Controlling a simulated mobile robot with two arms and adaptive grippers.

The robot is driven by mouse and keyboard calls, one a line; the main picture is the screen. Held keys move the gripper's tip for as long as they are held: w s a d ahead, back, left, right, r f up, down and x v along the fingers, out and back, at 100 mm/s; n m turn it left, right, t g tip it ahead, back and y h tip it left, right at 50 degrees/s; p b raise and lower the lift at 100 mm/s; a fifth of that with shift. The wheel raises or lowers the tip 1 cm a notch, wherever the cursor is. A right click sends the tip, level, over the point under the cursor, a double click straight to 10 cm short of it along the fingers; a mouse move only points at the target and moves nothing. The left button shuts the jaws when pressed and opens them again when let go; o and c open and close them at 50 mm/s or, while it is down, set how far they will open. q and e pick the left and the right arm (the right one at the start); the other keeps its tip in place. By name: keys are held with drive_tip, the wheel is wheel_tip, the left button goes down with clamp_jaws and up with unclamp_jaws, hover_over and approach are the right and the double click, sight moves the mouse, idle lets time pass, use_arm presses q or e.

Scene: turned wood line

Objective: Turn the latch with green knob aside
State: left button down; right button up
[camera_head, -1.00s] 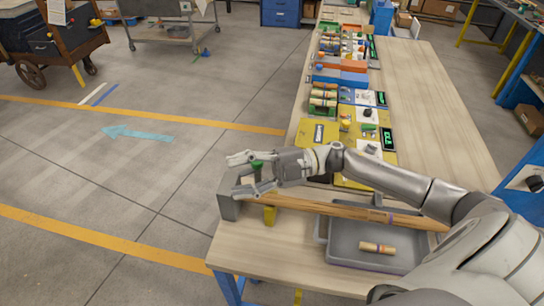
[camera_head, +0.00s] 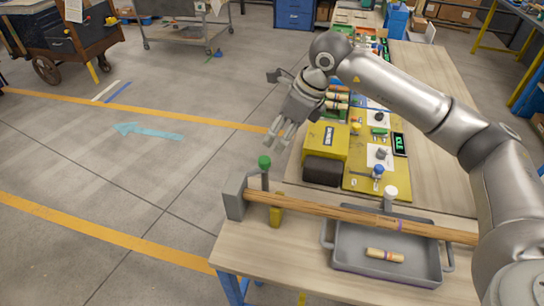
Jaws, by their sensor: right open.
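The green knob (camera_head: 264,162) stands on a short upright post at the left end of the long wooden rod (camera_head: 340,212). The post is beside a grey end block (camera_head: 236,197), and a yellow piece (camera_head: 277,211) shows at the rod near it. My right gripper (camera_head: 280,137) is open and empty, above and beyond the green knob, its fingers pointing down and to the left. It is apart from the knob. My left gripper is not in view.
A grey tray (camera_head: 350,276) holds a short wood piece (camera_head: 384,255) near the table's front. A yellow box (camera_head: 325,141) with a dark roller (camera_head: 322,171) stands behind the rod. A white knob (camera_head: 391,192) and a blue knob (camera_head: 379,170) are to the right.

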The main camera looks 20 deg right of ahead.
sight(264, 160)
drive_tip(key=p+x, duration=0.3)
drive_tip(key=x, duration=0.6)
drive_tip(key=shift+w+a+f, duration=0.1)
drive_tip(key=shift+a+f, duration=0.05)
drive_tip(key=shift+f, duration=0.05)
drive_tip(key=shift+w+a+f, duration=0.1)
drive_tip(key=shift+a+f, duration=0.05)
drive_tip(key=shift+f, duration=0.35)
clamp_jaws()
